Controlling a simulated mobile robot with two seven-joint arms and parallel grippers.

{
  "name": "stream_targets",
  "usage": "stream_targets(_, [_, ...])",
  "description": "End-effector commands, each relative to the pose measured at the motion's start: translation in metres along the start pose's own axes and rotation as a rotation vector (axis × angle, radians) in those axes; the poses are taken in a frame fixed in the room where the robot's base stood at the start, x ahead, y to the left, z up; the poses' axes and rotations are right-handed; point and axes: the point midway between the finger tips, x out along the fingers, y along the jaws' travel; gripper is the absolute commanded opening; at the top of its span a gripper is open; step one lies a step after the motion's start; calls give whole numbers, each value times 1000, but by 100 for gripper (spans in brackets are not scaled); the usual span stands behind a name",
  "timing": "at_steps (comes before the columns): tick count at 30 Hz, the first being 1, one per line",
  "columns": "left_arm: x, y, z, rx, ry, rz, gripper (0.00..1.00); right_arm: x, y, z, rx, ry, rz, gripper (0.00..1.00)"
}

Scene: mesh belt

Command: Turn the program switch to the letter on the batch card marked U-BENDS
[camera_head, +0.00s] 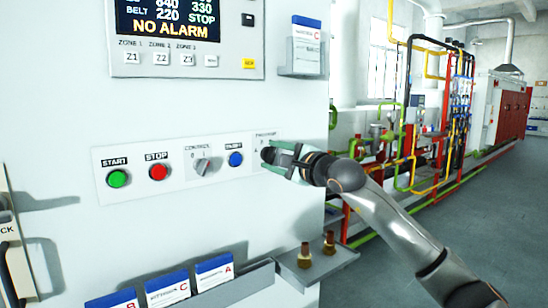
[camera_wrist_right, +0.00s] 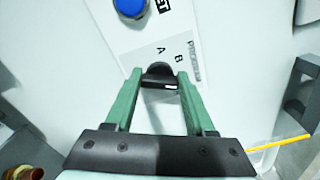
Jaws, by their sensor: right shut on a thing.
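My right gripper (camera_head: 273,155) is at the program switch on the right end of the white control strip, largely hiding it in the head view. In the right wrist view my right gripper (camera_wrist_right: 157,82) has its green fingers on either side of the black switch knob (camera_wrist_right: 157,69), shut on it. A white mark shows on the knob's near part; which letter it points to I cannot tell. Letters A and B are printed beside the knob.
The strip also carries a green START button (camera_head: 117,178), a red STOP button (camera_head: 158,172), a grey conveyor knob (camera_head: 203,165) and a blue button (camera_head: 236,159). A display (camera_head: 178,17) reads NO ALARM. A small shelf (camera_head: 318,262) with brass fittings juts out below my right arm.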

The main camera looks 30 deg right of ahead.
Motion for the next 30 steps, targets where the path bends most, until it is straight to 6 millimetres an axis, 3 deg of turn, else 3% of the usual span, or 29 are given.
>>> stream_targets(17, [0,-1,1,2,-3,-2,50,0,1,0,-36,0,2,0])
stream_targets(18, [0,-1,1,2,-3,-2,50,0,1,0,-36,0,2,58])
stream_targets(25, [0,-2,1,3,-3,-3,50,0,1,0,-35,0,1,84])
stream_targets(30, [0,-2,2,3,-3,-4,50,0,0,0,-35,0,1,85])
